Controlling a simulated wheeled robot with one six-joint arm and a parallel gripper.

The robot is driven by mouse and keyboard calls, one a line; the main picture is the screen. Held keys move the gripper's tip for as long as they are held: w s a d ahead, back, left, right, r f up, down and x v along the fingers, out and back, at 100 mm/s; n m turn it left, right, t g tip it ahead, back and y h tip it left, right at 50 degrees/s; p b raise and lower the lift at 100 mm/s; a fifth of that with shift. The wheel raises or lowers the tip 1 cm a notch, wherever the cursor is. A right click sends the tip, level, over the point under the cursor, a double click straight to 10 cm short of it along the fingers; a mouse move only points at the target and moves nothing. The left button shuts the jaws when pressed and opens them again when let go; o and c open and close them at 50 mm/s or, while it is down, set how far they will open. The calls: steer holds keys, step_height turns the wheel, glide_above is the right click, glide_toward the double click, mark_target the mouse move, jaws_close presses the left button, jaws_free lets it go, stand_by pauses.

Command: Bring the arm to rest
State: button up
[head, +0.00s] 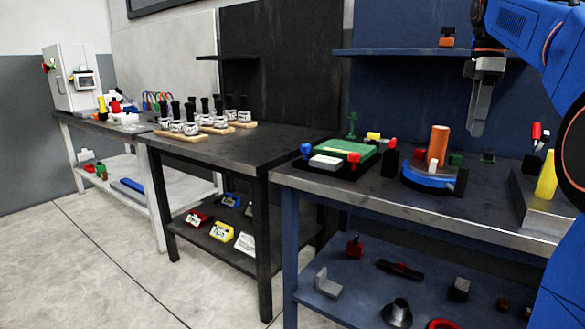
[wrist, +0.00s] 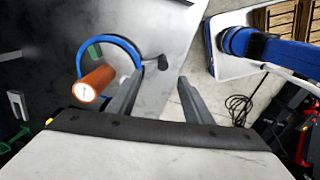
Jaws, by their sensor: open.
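My blue arm (head: 535,40) reaches in from the upper right of the head view. My gripper (head: 478,108) hangs pointing down above the blue workbench, above and to the right of the tilting positioner. In the wrist view my gripper (wrist: 164,92) has its two fingers apart, with nothing between them. The positioner has a blue round base (head: 428,178) and an orange cylinder (head: 438,146) standing on it. In the wrist view the orange cylinder (wrist: 95,84) and the blue ring (wrist: 128,46) lie left of the fingers, apart from them.
A green fixture (head: 345,149) with red and blue knobs stands on the bench left of the positioner. A grey block with a yellow cone (head: 546,175) is at the right. A shelf (head: 420,52) runs behind my gripper. A black bench (head: 235,150) stands further left.

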steer(key=s+a+f+m+t, duration=0.2)
steer(key=s+a+f+m, duration=0.65)
steer(key=s+f, duration=0.6)
steer(key=s+a+f+m+t, duration=0.1)
steer(key=s+a+f+m, duration=0.1)
steer(key=s+f, duration=0.5)
steer(key=s+a+f+m+t, duration=0.1)
steer(key=s+a+f, duration=0.3)
steer(key=s+f, duration=0.4)
step_height(320, 180, down, 6)
steer(key=shift+a+r+m+t, duration=0.2)
steer(key=shift+a+m+t, duration=0.15)
steer(key=shift+m, duration=0.4)
steer(key=shift+s, duration=0.1)
steer(key=shift+c, duration=0.3)
